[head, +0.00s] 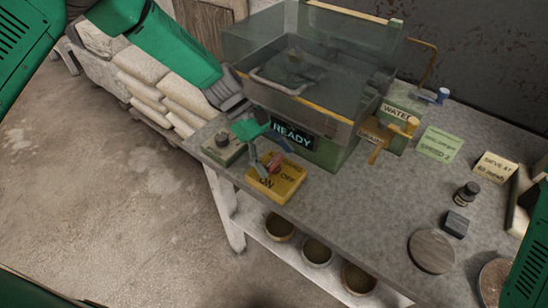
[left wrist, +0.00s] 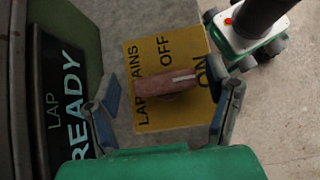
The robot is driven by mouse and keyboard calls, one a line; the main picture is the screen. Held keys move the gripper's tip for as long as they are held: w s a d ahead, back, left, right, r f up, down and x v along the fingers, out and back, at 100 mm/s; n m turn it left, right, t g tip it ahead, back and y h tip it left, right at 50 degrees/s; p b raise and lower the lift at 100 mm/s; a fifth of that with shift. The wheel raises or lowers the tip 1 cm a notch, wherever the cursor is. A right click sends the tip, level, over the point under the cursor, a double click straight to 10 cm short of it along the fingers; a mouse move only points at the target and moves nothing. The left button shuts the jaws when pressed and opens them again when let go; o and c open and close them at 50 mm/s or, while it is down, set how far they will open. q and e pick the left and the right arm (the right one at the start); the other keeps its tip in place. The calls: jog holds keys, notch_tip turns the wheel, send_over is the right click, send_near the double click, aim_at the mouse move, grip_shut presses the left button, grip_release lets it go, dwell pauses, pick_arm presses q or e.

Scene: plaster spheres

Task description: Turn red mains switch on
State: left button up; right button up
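The red mains switch (head: 274,163) is a knob on a yellow plate (head: 290,185) marked OFF and ON, at the bench's front edge. In the left wrist view the red knob (left wrist: 160,85) lies across the yellow plate (left wrist: 150,122), its white line at the right end, directed towards the ON lettering. My left gripper (head: 265,148) is over the switch. In the left wrist view its fingers (left wrist: 165,100) are spread, one at each end of the knob, with gaps visible. Part of the ON lettering is close to the right finger. My right gripper is not in view.
A glass-sided machine with a READY display (head: 292,134) stands just behind the switch. A small grey-green box (head: 222,148) sits left of it. Brass taps (head: 403,127), cards and a dark bottle (head: 466,194) are to the right. The bench (head: 350,205) right of the plate is clear.

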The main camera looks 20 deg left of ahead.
pick_arm(q)
jog(key=shift+a+r, duration=0.1)
jog(key=v, duration=1.1)
jog(key=shift+w+a, duration=0.25)
jog(key=shift+r, duration=0.15)
